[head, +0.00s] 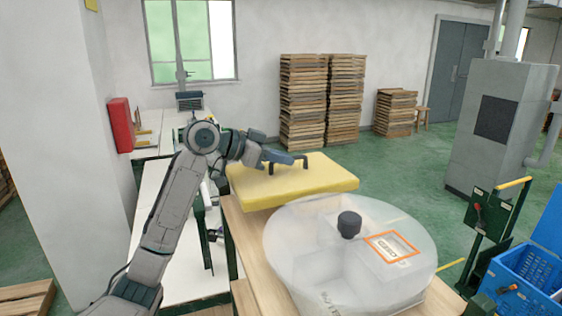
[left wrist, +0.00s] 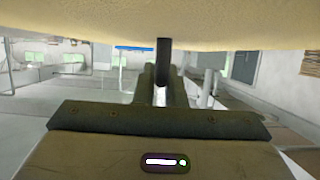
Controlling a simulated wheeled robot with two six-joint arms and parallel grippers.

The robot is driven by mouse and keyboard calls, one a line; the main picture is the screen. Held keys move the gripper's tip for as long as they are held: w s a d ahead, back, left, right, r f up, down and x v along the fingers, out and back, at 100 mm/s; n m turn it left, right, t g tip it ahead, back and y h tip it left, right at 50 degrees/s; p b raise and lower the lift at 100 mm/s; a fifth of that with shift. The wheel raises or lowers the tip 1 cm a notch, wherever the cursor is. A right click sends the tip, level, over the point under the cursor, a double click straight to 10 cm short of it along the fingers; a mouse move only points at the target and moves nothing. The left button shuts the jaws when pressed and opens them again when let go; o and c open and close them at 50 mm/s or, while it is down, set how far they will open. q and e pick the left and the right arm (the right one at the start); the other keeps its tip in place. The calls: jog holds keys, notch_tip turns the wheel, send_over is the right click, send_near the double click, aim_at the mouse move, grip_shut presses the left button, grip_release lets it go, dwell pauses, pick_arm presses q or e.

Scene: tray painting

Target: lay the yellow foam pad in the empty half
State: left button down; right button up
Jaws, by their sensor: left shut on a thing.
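The yellow foam pad (head: 310,184) is a thick flat slab in the head view, level or nearly so, behind the round container. My left gripper (head: 288,166) is at the pad's upper side and is shut on it. In the left wrist view the pad (left wrist: 240,25) fills the top as a pale yellow band, with a dark finger (left wrist: 163,60) against it. A round translucent container (head: 290,235) stands on the wooden table (head: 243,240), with blurred box-like shapes inside. I cannot tell which half is empty. My right gripper is not in view.
A black knob (head: 349,224) and an orange-framed label (head: 391,247) show on the container. A blue crate (head: 528,272) and a green stand (head: 492,216) are at the right. Stacked wooden trays (head: 304,100) stand at the back wall. The green floor behind the pad is open.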

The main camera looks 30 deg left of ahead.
pick_arm(q)
jog(key=shift+s+f, duration=0.1)
jog(key=shift+f, duration=0.45)
jog(key=c, duration=1.5)
grip_release()
